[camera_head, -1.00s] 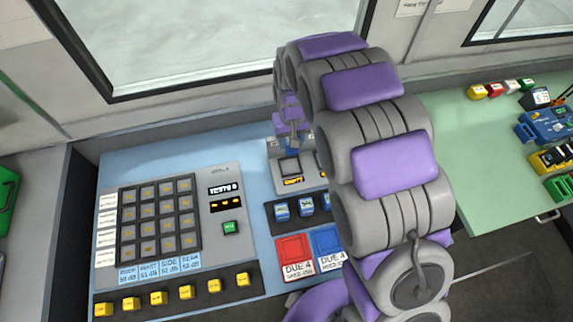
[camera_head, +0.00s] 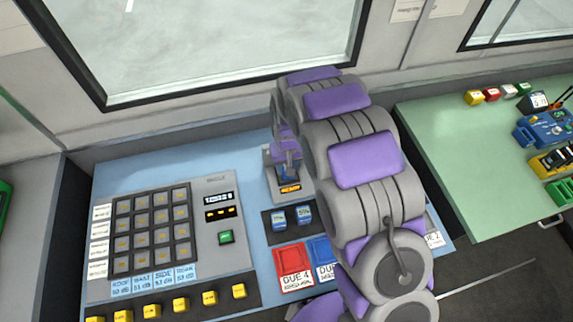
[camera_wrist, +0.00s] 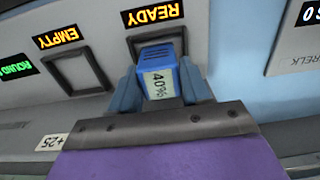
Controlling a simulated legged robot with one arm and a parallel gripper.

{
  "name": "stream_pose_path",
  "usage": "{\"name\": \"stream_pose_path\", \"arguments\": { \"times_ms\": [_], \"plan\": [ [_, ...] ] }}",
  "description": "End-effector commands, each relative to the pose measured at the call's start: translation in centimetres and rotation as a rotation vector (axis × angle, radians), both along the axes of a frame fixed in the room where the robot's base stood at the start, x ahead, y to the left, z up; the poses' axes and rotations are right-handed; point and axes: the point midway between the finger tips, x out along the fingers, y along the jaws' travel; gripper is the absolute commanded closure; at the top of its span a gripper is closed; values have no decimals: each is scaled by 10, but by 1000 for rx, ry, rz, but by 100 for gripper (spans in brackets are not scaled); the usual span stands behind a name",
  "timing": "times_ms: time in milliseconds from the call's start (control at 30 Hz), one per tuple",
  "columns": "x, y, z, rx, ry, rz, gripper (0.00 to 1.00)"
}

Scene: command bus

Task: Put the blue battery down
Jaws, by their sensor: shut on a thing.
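The blue battery (camera_wrist: 158,72) is between the fingers of my gripper (camera_wrist: 160,90), with a label reading 40%. In the wrist view it is at a square dark-framed slot whose orange display (camera_wrist: 152,14) reads READY. I cannot tell how deep it sits in the slot. In the head view my gripper (camera_head: 286,152) is over the grey charger unit (camera_head: 270,182) at the back of the blue panel, and my arm hides part of it. A second slot (camera_wrist: 78,76) beside it is empty, under an orange EMPTY display (camera_wrist: 58,37).
Blue batteries (camera_head: 279,220) stand in a dark rack in front of the charger. Red and blue trays (camera_head: 293,262) marked DUE lie nearer. A keypad panel (camera_head: 152,230) is at left; a green table (camera_head: 450,150) with coloured items is at right.

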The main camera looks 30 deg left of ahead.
Motion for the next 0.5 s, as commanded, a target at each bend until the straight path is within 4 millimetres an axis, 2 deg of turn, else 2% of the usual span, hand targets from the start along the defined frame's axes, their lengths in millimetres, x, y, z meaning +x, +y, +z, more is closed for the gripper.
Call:
{"name": "stream_pose_path", "arguments": {
  "times_ms": [133,167,400,500],
  "plan": [
    [0,2,-2,-1,-1,0,89],
    [0,2,-2,-1,-1,0,50],
    [0,3,-2,-2,-1,0,28],
    [0,2,-2,-1,-1,0,28]
  ]
}}
